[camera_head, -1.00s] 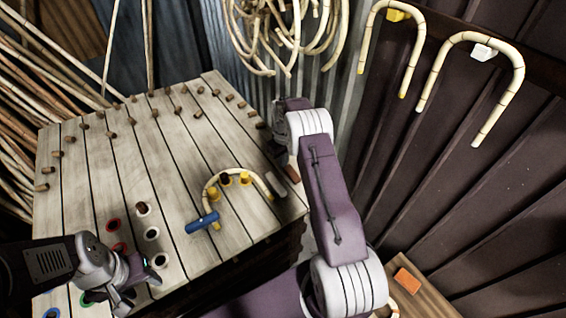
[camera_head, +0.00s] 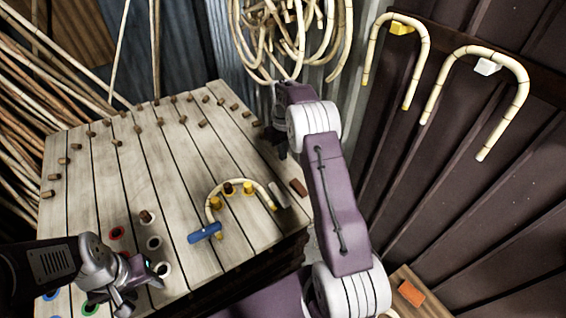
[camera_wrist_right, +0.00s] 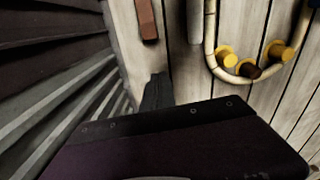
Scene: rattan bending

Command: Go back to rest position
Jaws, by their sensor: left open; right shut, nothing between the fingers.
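My left gripper (camera_head: 140,280) is over the front left of the wooden table (camera_head: 165,185), near the coloured rings; it is open with nothing seen in it. My right gripper (camera_head: 279,143) is at the table's right edge, past the bent rattan, partly hidden by my own arm. In the right wrist view its dark finger (camera_wrist_right: 157,92) shows beside the table, shut and empty. The bent rattan piece (camera_head: 240,185) lies around yellow and dark pegs on the table, with a blue clamp-like piece (camera_head: 204,232) at its left end.
A grey block (camera_head: 278,194) and a reddish-brown block (camera_head: 298,187) lie at the table's right edge. Several wooden pegs (camera_head: 202,124) stand across the table. Bent canes (camera_head: 490,75) hang on the right wall, and rattan coils (camera_head: 290,40) hang behind.

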